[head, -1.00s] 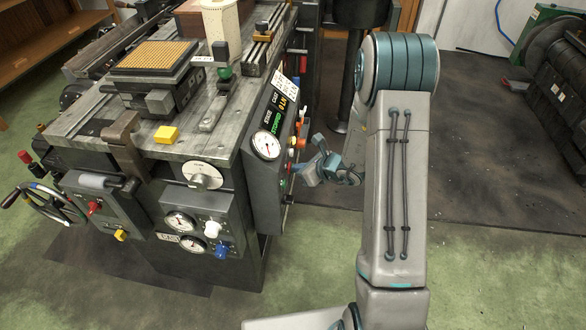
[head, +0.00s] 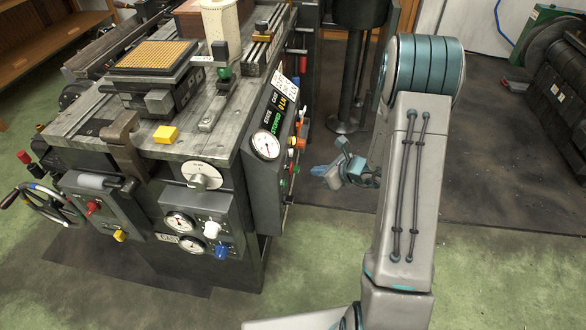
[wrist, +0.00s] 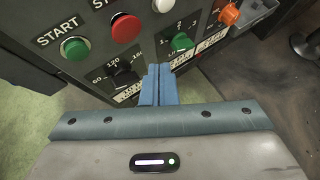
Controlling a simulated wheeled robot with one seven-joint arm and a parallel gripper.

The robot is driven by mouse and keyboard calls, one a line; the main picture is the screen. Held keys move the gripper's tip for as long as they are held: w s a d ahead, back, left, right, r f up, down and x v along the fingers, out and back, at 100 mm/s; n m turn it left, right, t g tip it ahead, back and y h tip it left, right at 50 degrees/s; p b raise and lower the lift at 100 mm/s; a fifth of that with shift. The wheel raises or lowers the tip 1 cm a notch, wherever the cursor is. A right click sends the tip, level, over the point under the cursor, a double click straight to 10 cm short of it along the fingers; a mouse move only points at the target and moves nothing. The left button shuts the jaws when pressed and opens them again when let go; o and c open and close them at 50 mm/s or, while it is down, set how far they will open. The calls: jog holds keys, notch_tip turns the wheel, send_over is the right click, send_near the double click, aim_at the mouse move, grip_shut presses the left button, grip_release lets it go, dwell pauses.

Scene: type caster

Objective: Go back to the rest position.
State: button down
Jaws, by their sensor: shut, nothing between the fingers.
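My gripper (head: 328,174) is just right of the type caster (head: 215,260), near the side of its control panel in the head view. In the wrist view my gripper (wrist: 158,84) shows two blue fingers pressed together with nothing between them. The fingertips point toward the lower edge of the panel (wrist: 150,52). A green button (wrist: 75,48), a red button (wrist: 126,28), a black knob (wrist: 122,74), a green knob (wrist: 181,42) and an orange knob (wrist: 229,14) sit on it. I cannot tell the exact gap, but the fingers appear apart from the panel.
A yellow block (head: 166,134) lies on the caster's grey top. A dark pillar (head: 350,90) stands behind my arm. Other dark machinery (head: 562,90) is at the right. The green floor (head: 500,260) at the lower right is clear.

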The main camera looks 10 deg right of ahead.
dwell(0.4)
jog(key=s+a+r+n+g+p, duration=0.2)
jog(key=s+a+r+n, duration=0.15)
jog(key=r, duration=0.25)
jog(key=s+a+r+n+g+y+p, duration=0.1)
jog(key=s+a+r+n, duration=0.25)
jog(key=r+n, duration=0.2)
jog(key=s+a+r+n+g+p, duration=0.2)
jog(key=s+r+n, duration=0.2)
jog(key=r, duration=0.3)
jog(key=s+d+r+n+h+p, duration=0.3)
jog(key=s+r+n+h, duration=0.1)
jog(key=s+r+n, duration=0.3)
jog(key=s+d+r+n+h+p, duration=0.3)
jog(key=s+r+n+h, duration=0.1)
jog(key=s+r+n, duration=0.3)
jog(key=shift+s+d, duration=0.25)
jog(key=shift+s, duration=0.2)
jog(key=shift+a+n, duration=0.15)
jog(key=shift+n, duration=0.15)
